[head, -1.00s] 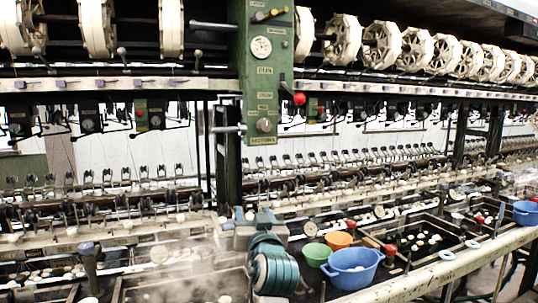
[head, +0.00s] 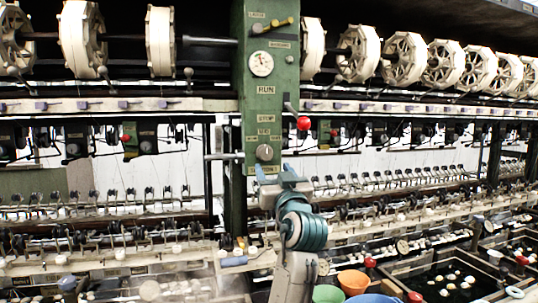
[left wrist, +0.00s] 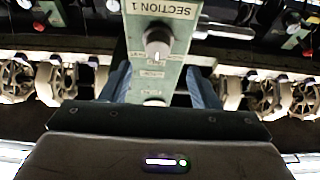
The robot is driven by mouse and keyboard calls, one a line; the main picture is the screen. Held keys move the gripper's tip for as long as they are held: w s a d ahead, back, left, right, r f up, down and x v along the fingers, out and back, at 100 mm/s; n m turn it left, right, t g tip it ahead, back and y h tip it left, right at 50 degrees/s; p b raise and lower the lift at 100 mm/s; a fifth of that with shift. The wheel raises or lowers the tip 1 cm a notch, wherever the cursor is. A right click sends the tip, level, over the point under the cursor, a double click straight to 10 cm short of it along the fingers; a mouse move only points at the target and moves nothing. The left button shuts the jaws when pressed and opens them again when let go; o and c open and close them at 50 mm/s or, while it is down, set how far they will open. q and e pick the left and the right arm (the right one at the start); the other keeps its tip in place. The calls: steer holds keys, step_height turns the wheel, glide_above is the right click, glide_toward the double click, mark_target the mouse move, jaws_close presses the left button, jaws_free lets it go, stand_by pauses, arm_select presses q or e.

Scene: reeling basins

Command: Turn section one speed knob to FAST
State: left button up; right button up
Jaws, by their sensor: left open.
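The speed knob (head: 264,152) is a dark round knob low on the green control panel (head: 263,100), just above the section label. In the left wrist view the knob (left wrist: 157,40) sits beside the "SECTION 1" label, its white mark on the side away from that label. The small words around it are too blurred to read surely. My left gripper (head: 276,171) is in front of the panel, just below the knob. Its blue fingers (left wrist: 162,80) are open and spread to either side of the panel in the wrist view, apart from the knob. My right gripper is out of view.
A red-ball lever (head: 303,123) sticks out at the panel's right edge, above the knob. A dial (head: 261,63) and a yellow handle (head: 272,25) are higher up. A metal rod (head: 224,156) juts out left of the knob. Green (head: 328,294) and orange (head: 353,281) bowls stand below right.

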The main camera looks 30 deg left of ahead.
mark_target(267, 156)
arm_select(q)
steer(key=x, duration=0.1)
steer(key=p+x, duration=0.1)
steer(key=x, duration=0.3)
steer(key=shift+w+a+f, duration=0.1)
steer(key=shift+w+f, duration=0.15)
steer(key=shift+w, duration=0.2)
steer(key=shift+w+a+r+p, duration=0.2)
steer(key=shift+a+r+p, duration=0.1)
steer(key=shift+a+p, duration=0.1)
steer(key=shift+w+f, duration=0.1)
steer(key=shift+c, duration=0.4)
steer(key=c, duration=0.9)
